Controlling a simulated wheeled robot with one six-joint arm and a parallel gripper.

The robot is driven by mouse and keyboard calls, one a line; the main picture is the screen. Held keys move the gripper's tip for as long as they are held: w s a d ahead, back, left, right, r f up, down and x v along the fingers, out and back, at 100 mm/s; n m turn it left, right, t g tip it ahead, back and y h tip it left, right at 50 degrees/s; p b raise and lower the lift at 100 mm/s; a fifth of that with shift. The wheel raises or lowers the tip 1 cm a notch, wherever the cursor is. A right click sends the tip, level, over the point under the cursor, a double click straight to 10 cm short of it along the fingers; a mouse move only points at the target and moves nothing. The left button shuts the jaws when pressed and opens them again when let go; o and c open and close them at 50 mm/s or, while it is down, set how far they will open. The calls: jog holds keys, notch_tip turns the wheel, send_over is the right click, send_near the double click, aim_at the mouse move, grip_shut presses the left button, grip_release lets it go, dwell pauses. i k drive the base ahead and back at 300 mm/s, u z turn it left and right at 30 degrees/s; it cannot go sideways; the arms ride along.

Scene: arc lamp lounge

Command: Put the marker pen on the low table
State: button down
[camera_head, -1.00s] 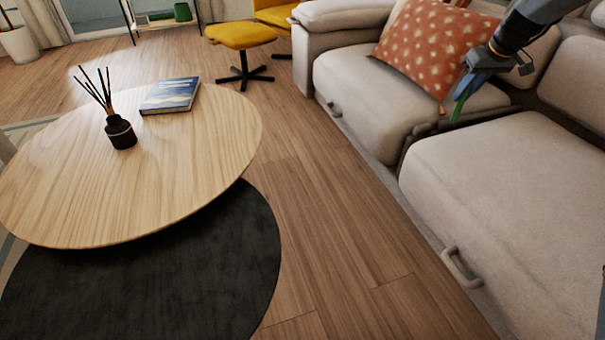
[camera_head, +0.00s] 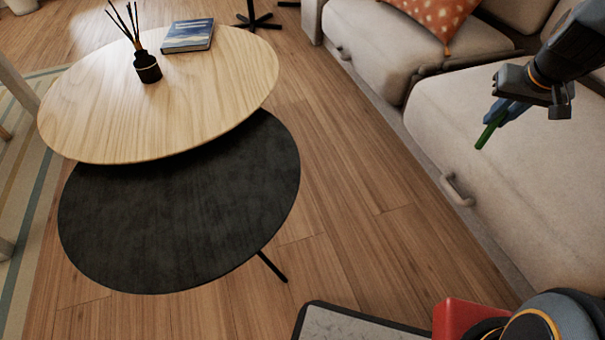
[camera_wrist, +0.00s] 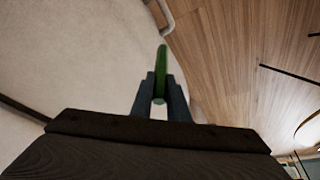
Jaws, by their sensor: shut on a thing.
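The marker pen (camera_head: 489,132) is green and slim. My gripper (camera_head: 503,112) is shut on it and holds it in the air in front of the pale sofa seat at the right. In the wrist view the pen (camera_wrist: 162,68) sticks out from between the two fingers (camera_wrist: 160,100). Two round tables overlap at the left: a light wood top (camera_head: 180,100) and, lower and nearer, a black top (camera_head: 180,225). The black top is bare where it shows; its far part is hidden under the wood top. My gripper is well to the right of both.
A dark reed diffuser (camera_head: 147,68) and a blue book (camera_head: 187,36) stand on the wood top. The pale sofa (camera_head: 440,110) with an orange cushion (camera_head: 437,14) lines the right. Open wood floor (camera_head: 350,170) lies between sofa and tables.

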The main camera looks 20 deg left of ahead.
aim_at(217, 214)
jog(key=z, duration=0.05)
jog(key=k, duration=1.25)
jog(key=u, duration=0.75)
jog(key=i, duration=0.5)
jog(key=z, duration=0.05)
